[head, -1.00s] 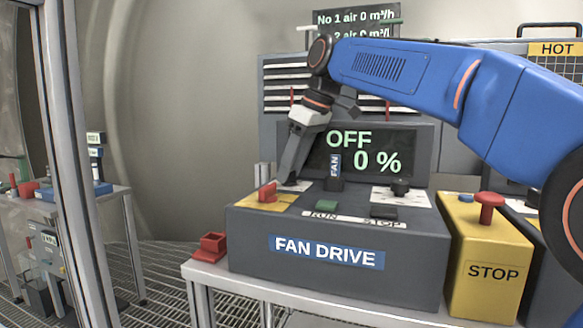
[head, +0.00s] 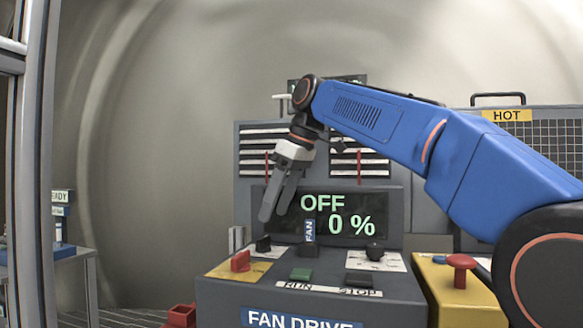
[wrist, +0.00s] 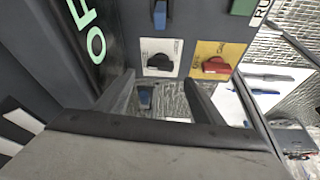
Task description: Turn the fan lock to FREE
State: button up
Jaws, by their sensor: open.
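The grey FAN DRIVE box (head: 300,314) stands below my gripper. On its top left are a small black knob (head: 263,243) on a white plate and a red handle (head: 240,261) on a yellow plate. In the wrist view, the black knob (wrist: 160,61) lies just beyond the fingertips and the red handle (wrist: 216,66) lies to its right.
The display (head: 335,213) reads OFF, 0 %. A yellow box with a red button (head: 460,270) stands right.

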jog(key=v, duration=1)
jog(key=shift+r, duration=0.2)
jog(key=shift+d, duration=0.1)
